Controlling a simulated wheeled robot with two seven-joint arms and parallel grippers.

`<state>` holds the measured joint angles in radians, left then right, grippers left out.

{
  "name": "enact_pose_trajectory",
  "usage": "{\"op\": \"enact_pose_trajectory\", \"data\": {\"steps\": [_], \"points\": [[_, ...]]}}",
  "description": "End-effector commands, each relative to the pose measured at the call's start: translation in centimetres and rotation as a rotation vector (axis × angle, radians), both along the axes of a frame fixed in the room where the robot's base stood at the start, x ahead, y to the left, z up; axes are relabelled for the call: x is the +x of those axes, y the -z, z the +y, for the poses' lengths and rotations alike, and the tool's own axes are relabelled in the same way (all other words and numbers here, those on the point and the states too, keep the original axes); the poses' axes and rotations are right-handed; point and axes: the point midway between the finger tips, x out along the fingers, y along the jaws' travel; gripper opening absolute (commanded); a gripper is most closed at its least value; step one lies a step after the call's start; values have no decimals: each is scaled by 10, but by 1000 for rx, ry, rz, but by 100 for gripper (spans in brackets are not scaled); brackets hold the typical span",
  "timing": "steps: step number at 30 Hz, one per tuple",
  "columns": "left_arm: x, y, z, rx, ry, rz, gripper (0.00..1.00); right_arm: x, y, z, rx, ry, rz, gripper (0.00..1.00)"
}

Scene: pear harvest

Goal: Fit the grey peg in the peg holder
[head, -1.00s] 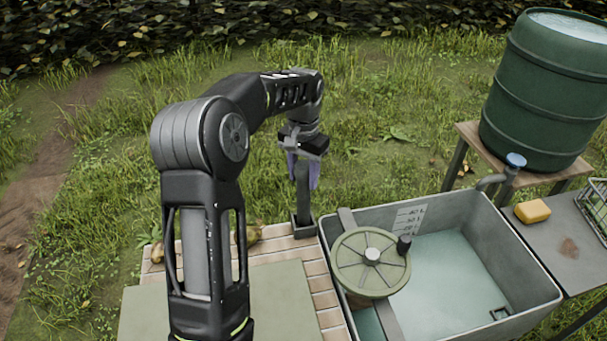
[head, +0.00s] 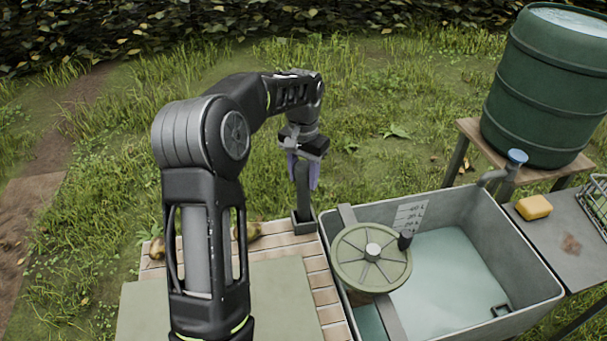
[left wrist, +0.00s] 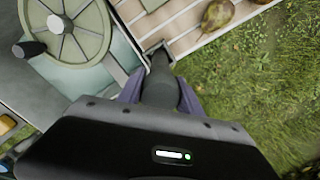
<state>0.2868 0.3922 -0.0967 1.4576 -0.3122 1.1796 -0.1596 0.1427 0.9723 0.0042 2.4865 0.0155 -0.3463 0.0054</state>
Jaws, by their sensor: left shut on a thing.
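The grey peg (head: 302,190) stands roughly upright at the far right corner of the slatted table, and it also shows in the left wrist view (left wrist: 160,85). My left gripper (head: 303,178) has purple fingers and is shut on the peg's upper part. The peg's lower end is at the dark square peg holder (head: 303,222); the holder's edge shows in the left wrist view (left wrist: 154,50). How deep the peg sits in it cannot be told. My right gripper is not in view.
A grey water basin (head: 488,215) with a round spoked wheel (head: 350,262) stands right of the holder. Pears (head: 250,231) lie on the slatted table (head: 318,265). A green barrel (head: 545,90) and yellow sponge (head: 533,208) are at the right. Grass lies behind.

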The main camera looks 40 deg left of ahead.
Motion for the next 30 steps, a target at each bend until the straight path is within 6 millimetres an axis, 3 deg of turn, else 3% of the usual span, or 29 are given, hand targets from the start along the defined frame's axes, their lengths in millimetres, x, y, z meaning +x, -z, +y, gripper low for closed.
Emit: {"op": "enact_pose_trajectory", "data": {"steps": [30], "points": [[0, 9, 0, 0, 0, -2, 0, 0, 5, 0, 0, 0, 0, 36]]}}
